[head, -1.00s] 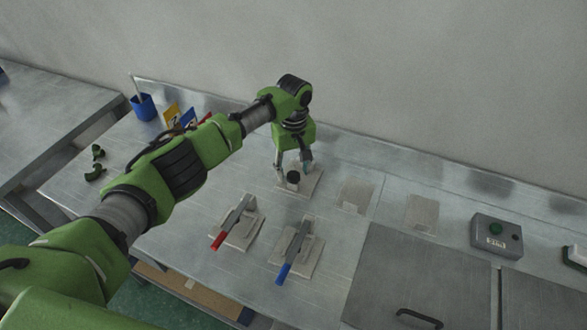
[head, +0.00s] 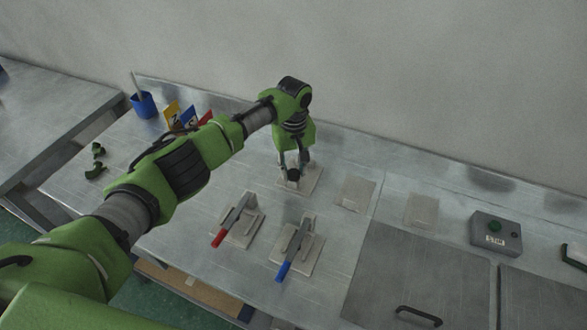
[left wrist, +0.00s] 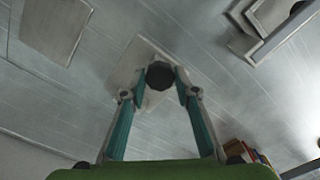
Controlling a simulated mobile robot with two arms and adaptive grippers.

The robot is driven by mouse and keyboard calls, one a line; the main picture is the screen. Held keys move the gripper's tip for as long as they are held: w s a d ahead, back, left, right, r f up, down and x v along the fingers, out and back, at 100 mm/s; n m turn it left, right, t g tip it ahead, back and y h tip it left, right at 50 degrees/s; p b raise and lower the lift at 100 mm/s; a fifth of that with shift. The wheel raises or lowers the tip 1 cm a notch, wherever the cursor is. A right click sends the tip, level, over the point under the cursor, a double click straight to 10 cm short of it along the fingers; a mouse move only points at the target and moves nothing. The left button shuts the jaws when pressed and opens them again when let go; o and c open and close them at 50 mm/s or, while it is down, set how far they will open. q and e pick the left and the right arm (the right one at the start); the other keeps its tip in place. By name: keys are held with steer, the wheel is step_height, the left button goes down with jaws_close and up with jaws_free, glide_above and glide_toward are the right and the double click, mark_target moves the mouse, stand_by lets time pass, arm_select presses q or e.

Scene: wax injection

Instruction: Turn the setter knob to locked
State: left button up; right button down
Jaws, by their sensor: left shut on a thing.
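The setter knob is a small black round knob (head: 294,175) on a pale square plate (head: 310,179) near the back of the metal table. My left gripper (head: 293,168) reaches down over it from above. In the left wrist view the black knob (left wrist: 160,75) sits between the tips of the two fingers (left wrist: 160,84), which are closed on its sides. The plate (left wrist: 127,70) shows around it. No readable locked mark shows on the plate. My right gripper is in neither view.
A red-handled lever (head: 221,236) and a blue-handled lever (head: 284,270) stand on plates in front of the knob. Two bare plates (head: 355,194) (head: 422,210) lie to its right. A grey button box (head: 496,234) is farther right. A blue cup (head: 144,105) stands at the back left.

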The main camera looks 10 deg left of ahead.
arm_select(q)
steer(key=m, duration=0.3)
steer(key=shift+m+p, duration=0.3)
steer(key=shift+p, duration=0.1)
steer(key=m, duration=0.4)
steer(key=shift+m+p, duration=0.3)
steer(key=m, duration=0.4)
steer(key=shift+m, duration=0.3)
steer(key=shift+r+m, duration=0.1)
steer(key=shift+m, duration=2.1)
steer(key=o, duration=1.1)
